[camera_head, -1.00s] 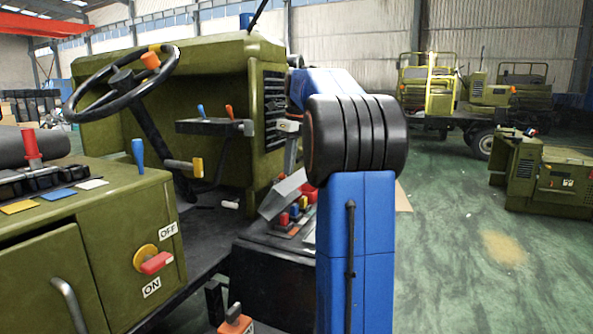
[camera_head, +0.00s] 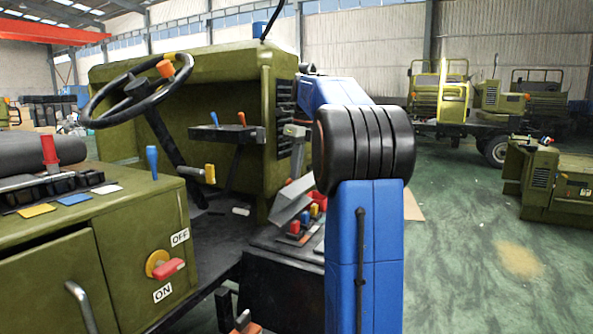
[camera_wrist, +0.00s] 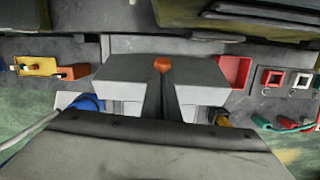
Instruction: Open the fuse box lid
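I take the tilted light grey panel (camera_head: 290,204) low in the middle of the head view to be the fuse box lid. Small red, blue and yellow parts sit just right of it. My gripper (camera_wrist: 165,85) shows in the wrist view as two grey fingers with a narrow gap; they look slightly apart, with nothing clearly held. A small orange part (camera_wrist: 163,64) shows at the far end of the gap. In the head view my blue arm covers the panel's right surroundings, and the fingertips cannot be made out. I cannot tell whether they touch the panel.
A red tray-like part (camera_wrist: 235,72) and a yellow-orange block (camera_wrist: 52,68) lie on either side of the fingers. The steering wheel (camera_head: 138,90) and olive cabinet with a red rotary switch (camera_head: 168,268) stand left.

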